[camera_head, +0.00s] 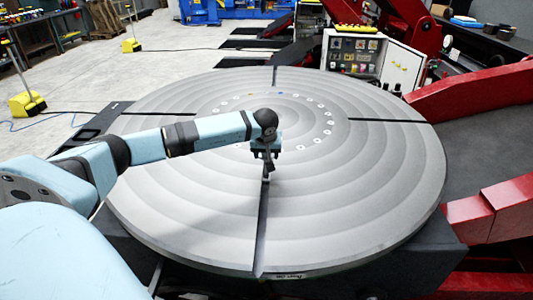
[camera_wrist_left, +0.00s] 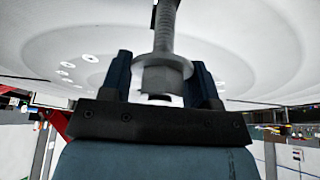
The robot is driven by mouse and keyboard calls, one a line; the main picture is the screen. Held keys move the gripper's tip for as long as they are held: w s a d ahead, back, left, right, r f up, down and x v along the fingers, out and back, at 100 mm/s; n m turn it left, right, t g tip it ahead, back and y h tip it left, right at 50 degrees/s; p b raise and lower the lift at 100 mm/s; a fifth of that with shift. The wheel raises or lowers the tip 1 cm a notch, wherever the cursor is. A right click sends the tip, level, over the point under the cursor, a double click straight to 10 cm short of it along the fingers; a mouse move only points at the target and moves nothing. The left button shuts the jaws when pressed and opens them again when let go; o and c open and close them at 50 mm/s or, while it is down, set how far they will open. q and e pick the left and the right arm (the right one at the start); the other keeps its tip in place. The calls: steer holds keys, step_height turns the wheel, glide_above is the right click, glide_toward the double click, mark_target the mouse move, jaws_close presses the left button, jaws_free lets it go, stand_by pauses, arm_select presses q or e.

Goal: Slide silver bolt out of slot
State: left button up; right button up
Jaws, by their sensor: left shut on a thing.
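The silver bolt (camera_wrist_left: 166,32) shows in the left wrist view as a threaded shank with a flange and a hex part. My left gripper (camera_wrist_left: 160,78) has a finger on either side of the hex part and is shut on it. In the head view my left gripper (camera_head: 266,156) points down over the round grey table (camera_head: 350,190). The bolt (camera_head: 265,176) shows only small under it, at the inner end of the near slot (camera_head: 261,235). How deep the bolt sits in the slot cannot be told. My right gripper is not in view.
The near slot runs from the bolt to the table's front rim, and looks clear. Other slots (camera_head: 388,121) cross the table. Red machine arms (camera_head: 475,92) stand close on the right. A control box (camera_head: 357,60) stands behind the table.

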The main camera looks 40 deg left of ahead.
arm_select(q)
steer(key=shift+r, duration=0.15)
stand_by(0.3)
steer(key=shift+s+d+p, duration=0.35)
steer(key=shift+s+d, duration=0.5)
steer(key=shift+s, duration=0.2)
steer(key=shift+s+d+p, duration=0.4)
steer(key=shift+s+d, duration=1.3)
steer(key=shift+s, duration=0.3)
steer(key=s+d, duration=0.5)
steer(key=s, duration=0.1)
steer(key=shift+s+d, duration=0.1)
stand_by(0.5)
steer(key=s+d, duration=0.5)
steer(key=s, duration=0.1)
steer(key=shift+b, duration=0.4)
stand_by(0.8)
steer(key=shift+d, duration=0.1)
